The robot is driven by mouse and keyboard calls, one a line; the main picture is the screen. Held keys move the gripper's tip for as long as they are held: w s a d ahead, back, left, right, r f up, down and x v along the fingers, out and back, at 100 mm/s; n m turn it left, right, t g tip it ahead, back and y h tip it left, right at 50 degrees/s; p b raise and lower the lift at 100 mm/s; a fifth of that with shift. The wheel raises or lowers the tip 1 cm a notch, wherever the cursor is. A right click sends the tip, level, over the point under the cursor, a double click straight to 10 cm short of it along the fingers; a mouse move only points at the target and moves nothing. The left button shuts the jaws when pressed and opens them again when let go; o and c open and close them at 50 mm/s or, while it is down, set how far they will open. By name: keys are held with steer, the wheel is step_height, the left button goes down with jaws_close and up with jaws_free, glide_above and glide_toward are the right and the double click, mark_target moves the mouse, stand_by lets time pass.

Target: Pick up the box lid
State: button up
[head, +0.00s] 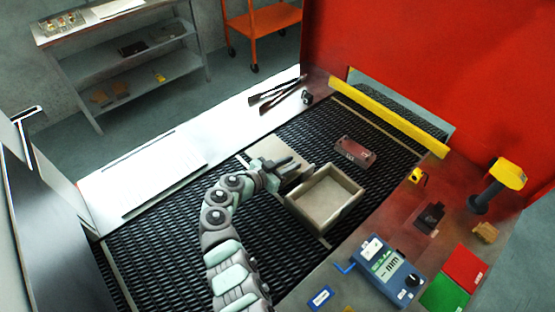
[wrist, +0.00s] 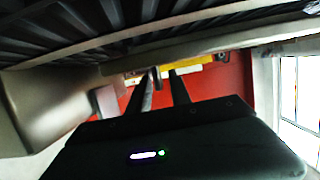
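The box lid (head: 268,149) is a flat beige panel lying on the dark mesh belt, left of and behind the open box in the head view. My gripper (head: 288,163) is over it and covers part of it. Its two fingers point to the right, with a gap between them. The wrist view also shows the fingers (wrist: 161,80) apart, with no lid clearly between them. Whether the gripper touches the lid I cannot tell. The box (head: 325,198) is beige, open-topped and empty, right of my gripper. A beige wall at the left of the wrist view may be this box.
A reddish-brown block (head: 355,151) lies on the belt behind the box. A yellow bar (head: 390,117) crosses the belt's far end. A blue meter (head: 388,267) and red and green pads lie on the right-hand ledge. Tongs-like tools (head: 277,92) lie on the white left ledge.

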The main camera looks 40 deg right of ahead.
jaws_close()
stand_by(1.1)
